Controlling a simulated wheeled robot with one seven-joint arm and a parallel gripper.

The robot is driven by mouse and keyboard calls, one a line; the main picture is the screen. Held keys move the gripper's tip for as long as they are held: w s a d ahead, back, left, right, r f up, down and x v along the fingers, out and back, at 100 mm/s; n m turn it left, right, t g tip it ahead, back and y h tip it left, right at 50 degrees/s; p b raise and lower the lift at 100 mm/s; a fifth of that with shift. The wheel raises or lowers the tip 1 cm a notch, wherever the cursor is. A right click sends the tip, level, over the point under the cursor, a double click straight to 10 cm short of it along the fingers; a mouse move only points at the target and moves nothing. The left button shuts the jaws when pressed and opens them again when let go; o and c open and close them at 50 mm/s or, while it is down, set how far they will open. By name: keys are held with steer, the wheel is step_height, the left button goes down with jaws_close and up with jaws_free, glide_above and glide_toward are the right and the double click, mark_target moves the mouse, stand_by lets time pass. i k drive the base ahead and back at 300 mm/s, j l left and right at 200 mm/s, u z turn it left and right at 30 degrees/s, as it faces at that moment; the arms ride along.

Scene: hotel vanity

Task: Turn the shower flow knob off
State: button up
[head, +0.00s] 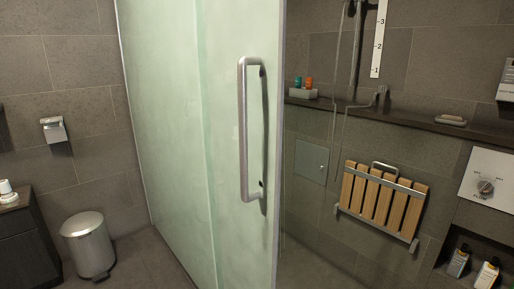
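The shower flow knob (486,187) is a small silver dial at the right edge of the head view. It sits on a white square plate (481,171) on the tiled shower wall. My gripper is not in view, and nothing is seen touching the knob.
A frosted glass panel (160,130) with a long metal handle (243,130) stands in front, left of the knob. A slatted wooden seat (369,197) is on the back wall. Bottles (487,275) sit in a niche below the knob. A bin (88,245) stands left.

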mark_target(484, 185)
steer(key=i+j+z, duration=0.1)
steer(key=z, duration=0.3)
steer(key=i+j+z, duration=0.1)
steer(key=j+z, duration=0.15)
steer(key=z, duration=0.2)
steer(key=i+j+z, duration=0.1)
steer(key=z, duration=0.3)
steer(key=i+j+z, duration=0.2)
steer(key=j, duration=0.75)
steer(key=j+z, duration=0.15)
steer(key=j, duration=0.8)
steer(key=u, duration=2.05)
steer(key=z, duration=2.35)
